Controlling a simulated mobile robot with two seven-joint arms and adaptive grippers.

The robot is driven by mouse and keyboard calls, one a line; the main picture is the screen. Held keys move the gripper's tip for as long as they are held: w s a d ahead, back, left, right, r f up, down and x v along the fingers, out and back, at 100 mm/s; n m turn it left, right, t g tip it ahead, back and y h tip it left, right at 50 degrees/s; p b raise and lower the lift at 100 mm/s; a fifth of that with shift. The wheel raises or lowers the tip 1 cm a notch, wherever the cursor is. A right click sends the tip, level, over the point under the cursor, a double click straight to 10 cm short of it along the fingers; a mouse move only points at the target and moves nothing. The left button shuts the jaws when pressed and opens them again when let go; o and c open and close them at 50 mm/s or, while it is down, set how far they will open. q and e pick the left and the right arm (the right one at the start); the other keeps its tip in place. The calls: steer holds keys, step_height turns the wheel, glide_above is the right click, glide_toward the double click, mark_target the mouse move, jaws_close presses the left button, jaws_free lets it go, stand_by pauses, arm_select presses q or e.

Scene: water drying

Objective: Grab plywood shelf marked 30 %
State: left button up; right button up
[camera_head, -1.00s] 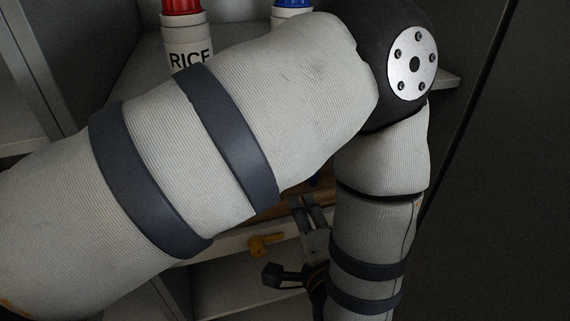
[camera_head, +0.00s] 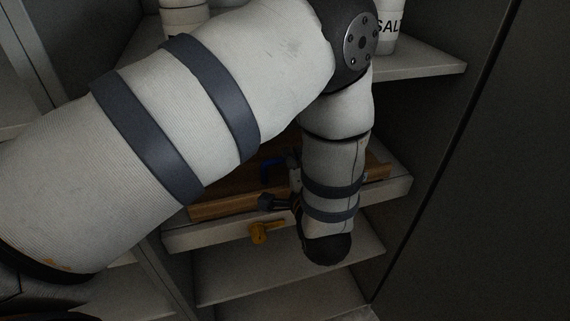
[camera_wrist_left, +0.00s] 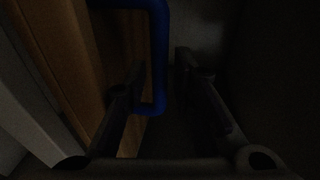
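A wooden board (camera_head: 220,205) lies on a pale shelf in the head view, partly hidden by my left arm. I see no 30 % mark on it. A blue handle (camera_head: 271,168) is on the board. In the left wrist view the wood (camera_wrist_left: 72,50) is on the left, and the blue handle (camera_wrist_left: 159,60) shows between the fingers. My left gripper (camera_wrist_left: 162,70) is open there, its fingers apart on either side of the handle; contact cannot be told. In the head view the gripper is mostly hidden behind my left forearm. My right gripper is not in view.
An orange lever (camera_head: 264,233) sticks out from the pale shelf's front edge (camera_head: 205,239). A lower shelf (camera_head: 235,284) is bare where visible. A white container marked SALT (camera_head: 390,30) stands on the upper shelf (camera_head: 425,66). A dark panel is at right.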

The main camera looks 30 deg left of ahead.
arm_select(q)
jaws_close()
steer(key=shift+r, duration=0.1)
